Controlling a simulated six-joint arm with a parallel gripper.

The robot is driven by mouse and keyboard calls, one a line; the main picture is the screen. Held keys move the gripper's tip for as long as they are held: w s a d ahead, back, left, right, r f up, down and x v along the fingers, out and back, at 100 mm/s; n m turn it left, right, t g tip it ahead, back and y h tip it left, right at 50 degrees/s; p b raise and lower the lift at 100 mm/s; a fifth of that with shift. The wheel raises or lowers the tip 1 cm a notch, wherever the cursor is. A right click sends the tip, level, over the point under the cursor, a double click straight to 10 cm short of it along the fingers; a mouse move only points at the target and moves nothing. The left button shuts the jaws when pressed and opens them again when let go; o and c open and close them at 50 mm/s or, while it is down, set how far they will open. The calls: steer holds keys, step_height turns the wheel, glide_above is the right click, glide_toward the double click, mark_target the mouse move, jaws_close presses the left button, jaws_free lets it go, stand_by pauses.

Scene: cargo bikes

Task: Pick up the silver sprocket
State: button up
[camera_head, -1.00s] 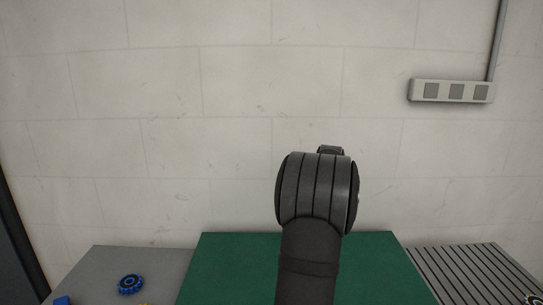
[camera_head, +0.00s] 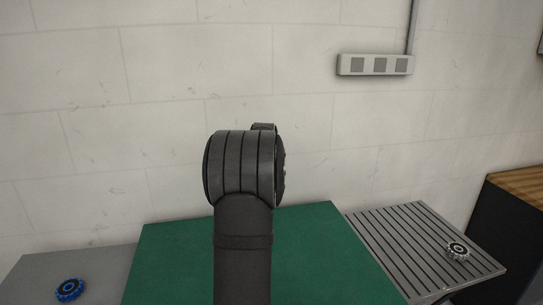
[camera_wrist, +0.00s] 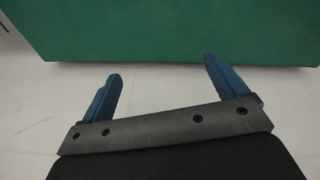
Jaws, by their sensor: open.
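The silver sprocket (camera_head: 458,250) lies on the grey slatted panel at the right in the head view. It is small, with a toothed edge and a pale ring around a dark centre. My gripper (camera_wrist: 163,82) shows in the wrist view with its two blue fingers spread apart and nothing between them. The fingers point toward the edge of the green mat. The sprocket is not in the wrist view. In the head view my arm stands in the middle and the fingers are hidden.
A blue sprocket (camera_head: 70,289) lies on the plain grey surface (camera_head: 100,262) at the left. The green mat (camera_head: 310,250) in the middle looks bare. The slatted panel (camera_head: 395,235) is right of it. A dark cabinet with a wooden top (camera_head: 515,187) stands at the far right.

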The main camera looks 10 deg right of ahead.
mark_target(460, 249)
steer(key=shift+d, duration=0.1)
